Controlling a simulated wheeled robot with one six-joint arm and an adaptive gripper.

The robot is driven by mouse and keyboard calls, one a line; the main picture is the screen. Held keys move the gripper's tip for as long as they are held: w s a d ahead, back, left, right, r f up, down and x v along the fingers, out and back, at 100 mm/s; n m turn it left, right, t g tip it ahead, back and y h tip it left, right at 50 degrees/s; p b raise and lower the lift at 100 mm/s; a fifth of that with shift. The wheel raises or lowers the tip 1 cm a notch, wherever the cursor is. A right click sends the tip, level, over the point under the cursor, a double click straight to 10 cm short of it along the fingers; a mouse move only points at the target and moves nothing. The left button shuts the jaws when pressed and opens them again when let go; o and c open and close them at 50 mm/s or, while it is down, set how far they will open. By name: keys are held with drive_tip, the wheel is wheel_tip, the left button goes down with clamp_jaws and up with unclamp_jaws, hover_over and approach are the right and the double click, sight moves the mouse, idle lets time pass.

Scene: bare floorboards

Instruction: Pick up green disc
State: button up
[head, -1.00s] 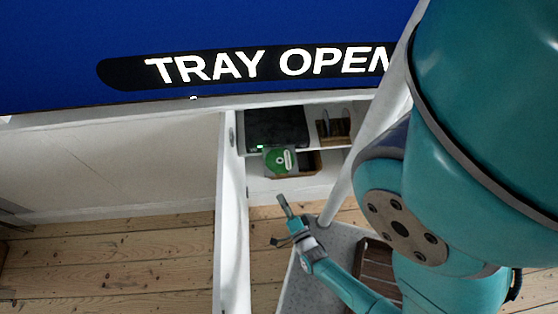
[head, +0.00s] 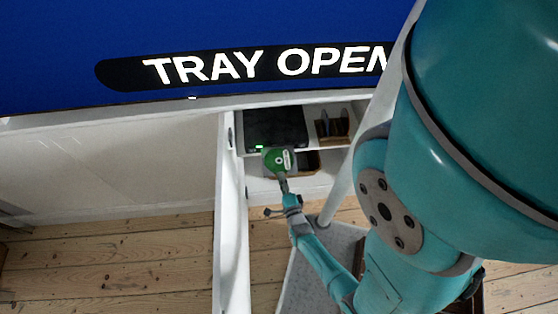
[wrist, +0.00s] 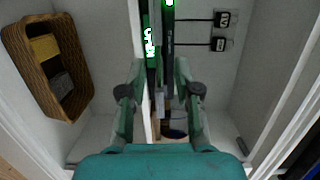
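The green disc (head: 278,160) has a white label and lies at the front of a dark player in the open cabinet. In the wrist view the green disc (wrist: 149,42) shows as a narrow, steeply foreshortened strip ahead of the fingers. My gripper (head: 283,180) is at the disc's near edge in the head view; whether it touches the disc is unclear. In the wrist view my gripper (wrist: 159,72) has its two fingers spread apart, with the disc and player beyond the gap. Nothing is visibly held.
The dark player (head: 276,126) sits on a white shelf. A rack with discs (head: 331,125) stands to its right. A wicker basket (wrist: 50,65) with yellow and dark items is at the wrist view's left. The open cabinet door (head: 232,240) and white cabinet walls flank the arm.

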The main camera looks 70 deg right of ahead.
sight(279, 170)
drive_tip(key=x, duration=0.4)
drive_tip(key=shift+d+f, duration=0.1)
drive_tip(key=shift+d, duration=0.2)
clamp_jaws()
